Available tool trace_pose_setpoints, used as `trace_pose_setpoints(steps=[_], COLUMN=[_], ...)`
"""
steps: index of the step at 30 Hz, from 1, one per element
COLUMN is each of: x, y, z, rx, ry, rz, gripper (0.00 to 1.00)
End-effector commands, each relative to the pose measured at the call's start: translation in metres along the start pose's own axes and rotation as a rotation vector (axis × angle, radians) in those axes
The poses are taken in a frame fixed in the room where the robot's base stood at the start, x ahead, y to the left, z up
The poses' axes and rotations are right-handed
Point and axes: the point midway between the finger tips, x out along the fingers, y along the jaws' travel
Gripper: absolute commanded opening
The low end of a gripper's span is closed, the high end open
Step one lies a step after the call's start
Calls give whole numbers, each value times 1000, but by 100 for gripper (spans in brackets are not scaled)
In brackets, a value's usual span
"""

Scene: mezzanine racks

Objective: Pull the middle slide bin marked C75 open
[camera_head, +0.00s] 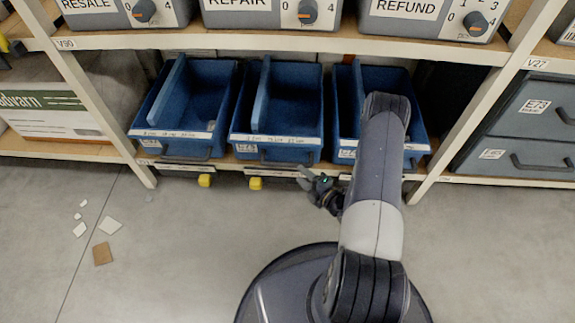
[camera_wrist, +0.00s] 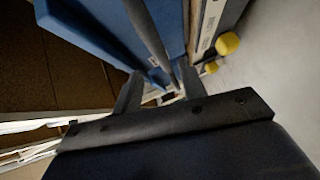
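In the head view the middle blue bin (camera_head: 277,141) sits on the lower shelf between two similar blue bins. Its small label is too blurred to read surely. A dark bar handle (camera_head: 288,162) runs along its lower front. My gripper (camera_head: 307,178) is low in front of its right corner, by the handle's right end. In the wrist view a blue bin wall (camera_wrist: 95,32) fills the upper left, and a dark bar (camera_wrist: 150,38) runs down toward the gap between my fingertips (camera_wrist: 160,90). The fingers are apart. Whether the bar lies between them or beyond them is unclear.
The left blue bin (camera_head: 180,140) and right blue bin (camera_head: 425,140), partly behind my arm, flank the middle one. Yellow tabs (camera_head: 255,183) hang below the shelf edge. A white post (camera_head: 448,140) stands right.

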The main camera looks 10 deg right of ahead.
Motion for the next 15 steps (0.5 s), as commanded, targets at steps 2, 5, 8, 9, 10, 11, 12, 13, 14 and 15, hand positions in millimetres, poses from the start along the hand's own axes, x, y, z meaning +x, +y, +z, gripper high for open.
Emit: trace_pose_setpoints(steps=[2,5,8,9,10,11,12,13,14,15], x=[16,34,51,56,60,64,68,71,73,75], y=[-2,-2,-2,-1,-2,-2,-1,-1,-1,0], z=[-1,-1,-1,-1,-1,-1,0,0,0,0], rx=[-4,-4,-4,-4,-4,-4,-4,-4,-4,-3], ry=[6,6,5,5,4,4,4,3,2,3], rz=[1,1,1,2,1,0,1,1,1,1], gripper=[40,40,40,40,40,40,40,40,40,40])
